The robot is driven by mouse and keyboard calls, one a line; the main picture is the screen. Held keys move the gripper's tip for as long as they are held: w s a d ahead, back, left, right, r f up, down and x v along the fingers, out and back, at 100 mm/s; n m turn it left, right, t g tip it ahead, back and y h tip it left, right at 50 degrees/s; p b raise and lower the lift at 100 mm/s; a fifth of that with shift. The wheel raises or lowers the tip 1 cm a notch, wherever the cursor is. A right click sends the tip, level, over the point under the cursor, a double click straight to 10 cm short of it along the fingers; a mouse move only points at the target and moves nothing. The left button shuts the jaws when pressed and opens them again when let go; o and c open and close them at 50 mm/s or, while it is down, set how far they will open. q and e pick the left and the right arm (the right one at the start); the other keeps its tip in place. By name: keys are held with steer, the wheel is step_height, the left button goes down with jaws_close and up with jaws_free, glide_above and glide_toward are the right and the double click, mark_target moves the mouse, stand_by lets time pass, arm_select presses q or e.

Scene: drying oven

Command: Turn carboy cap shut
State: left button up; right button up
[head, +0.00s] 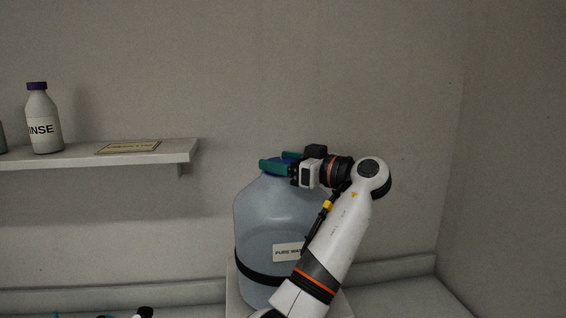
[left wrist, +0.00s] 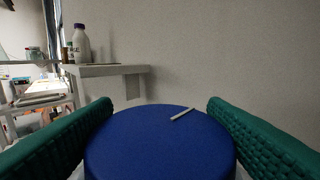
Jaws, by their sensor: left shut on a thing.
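The large translucent blue carboy (head: 277,215) stands upright below the shelf's right end, with a "PURE WATER" label partly hidden by my arm. Its round blue cap (left wrist: 160,145) fills the lower middle of the left wrist view, with a pale line mark on its top right. My left gripper (head: 279,163) is at the carboy's neck, its green fingers on opposite sides of the cap and shut on it. The fingers hide most of the cap in the head view. The cap's threads and lower edge cannot be seen. My right gripper is not in view.
A wall shelf (head: 185,150) at the left holds a white "RINSE" bottle (head: 43,120) with a purple cap and a flat sign (head: 128,147). A dark strap (head: 258,277) rings the carboy. Bare wall and a clear ledge lie to the right.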

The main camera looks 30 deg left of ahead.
arm_select(q)
steer(key=o, duration=1)
steer(key=shift+c, duration=0.2)
steer(key=s+d+b, duration=0.1)
steer(key=d+b, duration=0.2)
steer(key=d, duration=0.9)
steer(key=shift+s, duration=0.25)
